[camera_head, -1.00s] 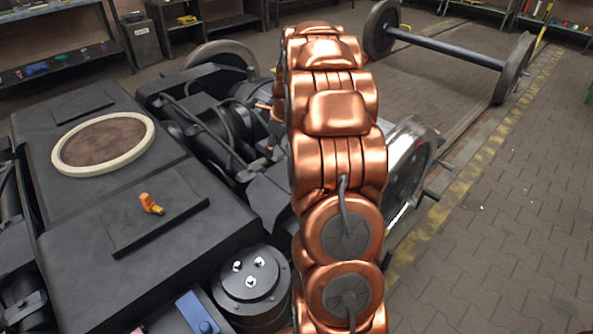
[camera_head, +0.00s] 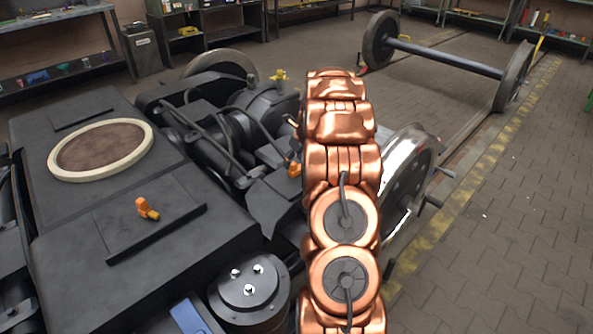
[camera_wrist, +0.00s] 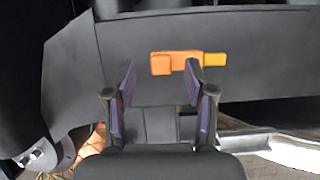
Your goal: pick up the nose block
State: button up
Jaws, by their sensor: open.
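An orange block with a yellow end (camera_wrist: 185,62), which looks like the nose block, lies on a dark flat surface in the wrist view. My gripper (camera_wrist: 161,74) is open and empty. Its two purple-padded fingers point toward the block, which sits just beyond the tips and slightly to the right. I cannot tell if they touch. In the head view my gripper is hidden by my copper arm. An orange and yellow piece (camera_head: 147,208) lies on the bogie's flat plate, and a small orange piece (camera_head: 294,170) shows beside my arm. I cannot tell which is the wrist-view block.
The dark bogie frame (camera_head: 70,235) fills the left, with a pale ring (camera_head: 60,166) on top and a bolted round cylinder (camera_head: 230,293) near my arm. A shiny wheel (camera_head: 408,180) stands right of my arm. A loose wheelset (camera_head: 445,55) is behind.

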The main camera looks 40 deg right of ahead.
aim_at(293, 163)
jog(key=x, duration=0.3)
jog(key=shift+s+f, duration=0.1)
jog(key=shift+f, duration=0.05)
jog(key=shift+c, duration=0.2)
grip_shut()
